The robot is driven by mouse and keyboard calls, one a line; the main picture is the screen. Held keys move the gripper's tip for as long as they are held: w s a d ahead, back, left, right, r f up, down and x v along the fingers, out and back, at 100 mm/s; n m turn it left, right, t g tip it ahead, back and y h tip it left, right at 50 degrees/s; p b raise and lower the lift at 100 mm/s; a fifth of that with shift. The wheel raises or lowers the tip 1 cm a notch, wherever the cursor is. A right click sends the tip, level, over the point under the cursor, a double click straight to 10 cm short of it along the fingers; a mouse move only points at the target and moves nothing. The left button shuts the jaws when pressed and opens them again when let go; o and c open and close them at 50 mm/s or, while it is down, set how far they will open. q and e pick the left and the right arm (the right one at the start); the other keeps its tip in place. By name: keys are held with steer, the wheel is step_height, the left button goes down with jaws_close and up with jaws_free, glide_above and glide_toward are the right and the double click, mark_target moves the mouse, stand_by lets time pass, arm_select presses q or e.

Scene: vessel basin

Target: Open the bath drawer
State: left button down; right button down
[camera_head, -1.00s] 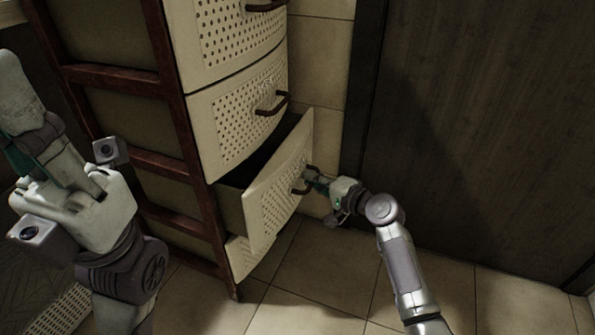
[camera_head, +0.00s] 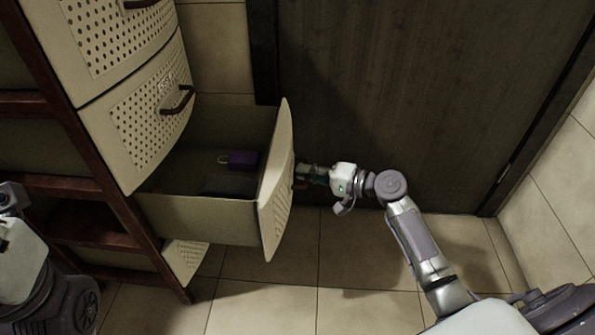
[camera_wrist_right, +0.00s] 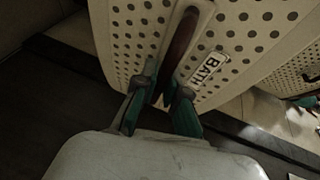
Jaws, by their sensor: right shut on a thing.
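The bath drawer (camera_head: 277,190) is a cream drawer with a perforated front, pulled well out of the cabinet. Inside it lie a purple item (camera_head: 243,160) and a dark flat item (camera_head: 228,186). In the right wrist view its front (camera_wrist_right: 130,30) carries a "BATH" label (camera_wrist_right: 208,69) beside a dark red-brown handle (camera_wrist_right: 182,45). My right gripper (camera_head: 303,176) is at the outer side of the drawer front, shut on the handle; its green-padded fingers (camera_wrist_right: 163,98) sit on either side of the handle's end. My left arm shows at the left edge, its fingertips not visible.
Closed drawers with handles (camera_head: 177,100) sit above the open one. A lower drawer front (camera_head: 185,262) shows below it. The dark red wooden frame (camera_head: 128,215) stands at left. A dark door (camera_head: 400,80) is behind my right arm. Tiled floor (camera_head: 340,255) is clear in front.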

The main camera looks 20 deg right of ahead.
stand_by(0.3)
steer(key=c, duration=1.2)
jaws_free()
steer(key=shift+s+d, duration=0.1)
steer(key=v, duration=1.2)
